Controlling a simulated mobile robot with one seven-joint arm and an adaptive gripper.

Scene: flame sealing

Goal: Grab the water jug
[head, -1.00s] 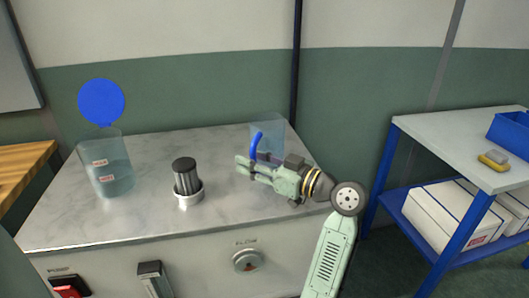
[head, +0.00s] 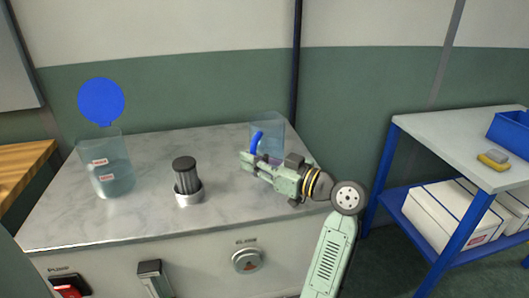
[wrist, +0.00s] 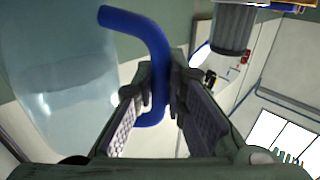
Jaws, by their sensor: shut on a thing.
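The water jug (head: 270,126) is a clear, boxy vessel with a blue handle (head: 256,142). It stands at the back right of the marble counter in the head view. My gripper (head: 249,162) is in front of it, reaching in from the right, with its fingers shut on the handle. In the wrist view, the blue handle (wrist: 155,50) curves down between my fingers (wrist: 160,95), and the clear jug body (wrist: 70,75) fills the left side. The jug's lower part is partly hidden by my gripper in the head view.
A clear tank (head: 108,170) with liquid and a raised round blue lid (head: 101,102) stands at the counter's left. A dark ribbed cylinder (head: 186,176) sits in a metal ring mid-counter. A blue-framed cart (head: 450,135) is at right. The counter (head: 150,222) is clear in front.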

